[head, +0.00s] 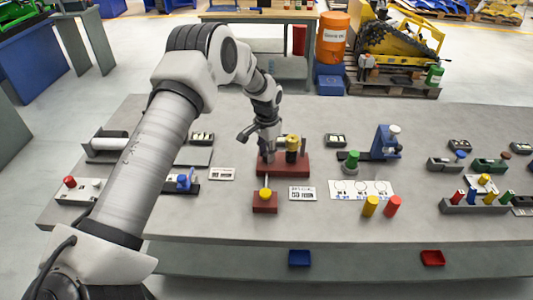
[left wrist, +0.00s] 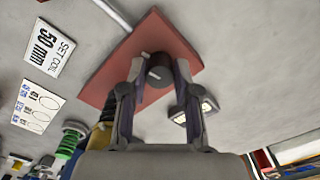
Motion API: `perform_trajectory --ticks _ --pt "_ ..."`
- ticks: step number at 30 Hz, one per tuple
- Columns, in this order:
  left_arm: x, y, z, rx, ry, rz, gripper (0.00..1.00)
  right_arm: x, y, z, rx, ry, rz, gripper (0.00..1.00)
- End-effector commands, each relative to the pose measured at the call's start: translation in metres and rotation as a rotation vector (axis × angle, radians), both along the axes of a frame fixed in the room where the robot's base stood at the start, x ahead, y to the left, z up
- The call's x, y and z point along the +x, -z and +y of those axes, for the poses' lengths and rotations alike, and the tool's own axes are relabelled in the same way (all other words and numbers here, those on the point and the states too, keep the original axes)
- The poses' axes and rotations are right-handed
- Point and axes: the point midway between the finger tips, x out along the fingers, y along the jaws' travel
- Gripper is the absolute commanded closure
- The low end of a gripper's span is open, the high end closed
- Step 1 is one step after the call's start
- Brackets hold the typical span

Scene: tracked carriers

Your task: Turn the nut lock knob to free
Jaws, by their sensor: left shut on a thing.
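The nut lock knob (left wrist: 159,75) is a dark round knob with a pale mark on its upper left edge in the left wrist view. It sits on a red base plate (left wrist: 103,87). My left gripper (left wrist: 158,68) is shut on the knob, one finger on each side of it. In the head view my left gripper (head: 265,152) reaches down to the red base (head: 302,169), left of a brass-coloured cylinder (head: 292,146), and hides the knob. The setting that the knob's mark points to cannot be read. My right gripper is not in view.
A small red block with a yellow top (head: 265,205) stands in front of the base. A "50 mm" label (head: 302,193) lies beside it. A green coil (head: 350,160) and a blue fixture (head: 386,143) stand to the right.

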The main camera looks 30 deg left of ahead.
Motion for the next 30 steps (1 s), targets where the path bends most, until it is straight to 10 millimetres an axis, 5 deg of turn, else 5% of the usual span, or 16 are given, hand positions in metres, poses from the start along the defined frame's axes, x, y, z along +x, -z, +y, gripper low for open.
perform_trajectory --ticks 10,26,27,29,30 --pt "-0.0029 0.0044 -0.001 -0.003 0.162 0.009 1.0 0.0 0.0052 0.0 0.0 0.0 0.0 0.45" --pt "-0.0029 0.004 -0.0011 -0.003 0.193 0.009 1.0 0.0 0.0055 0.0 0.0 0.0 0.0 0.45" --pt "-0.0029 0.004 -0.0011 -0.003 0.192 0.009 0.66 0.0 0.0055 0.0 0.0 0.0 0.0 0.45" --pt "-0.0027 0.0039 -0.001 -0.003 0.192 0.009 0.45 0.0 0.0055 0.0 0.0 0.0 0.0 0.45" --pt "-0.0024 0.0035 -0.0009 -0.002 0.192 0.008 0.44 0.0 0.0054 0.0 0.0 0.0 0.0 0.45"
